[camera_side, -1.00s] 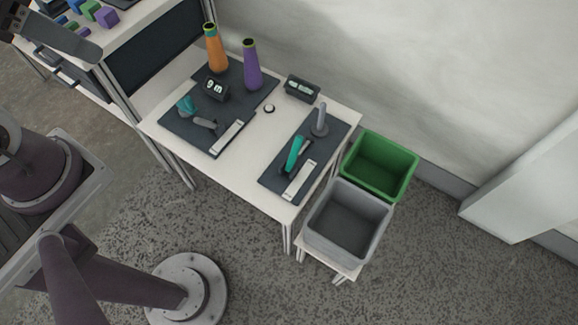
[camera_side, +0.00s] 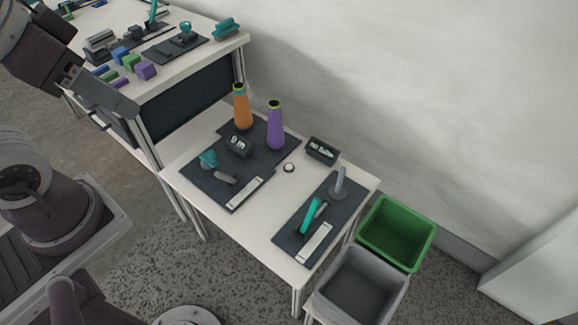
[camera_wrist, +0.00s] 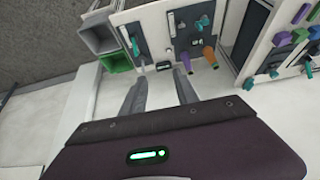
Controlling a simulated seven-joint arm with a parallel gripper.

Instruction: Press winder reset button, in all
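A small round white button with a dark rim (camera_side: 289,167) sits on the white table (camera_side: 262,218), between two dark mats. It is the likely reset button; no label is readable. A dark counter box (camera_side: 238,145) with lit digits stands on the left mat, and a second lit box (camera_side: 322,150) stands behind the button. My gripper (camera_side: 125,107) is at the upper left, well away from the button and above the scene. In the wrist view its two fingers (camera_wrist: 160,92) are apart with nothing between them.
Orange (camera_side: 241,108) and purple (camera_side: 275,126) cones stand at the back of the left mat (camera_side: 215,190). The right mat (camera_side: 325,222) holds a teal-handled tool and a grey post. Green (camera_side: 398,232) and grey (camera_side: 362,285) bins stand right. Another bench (camera_side: 190,62) is at upper left.

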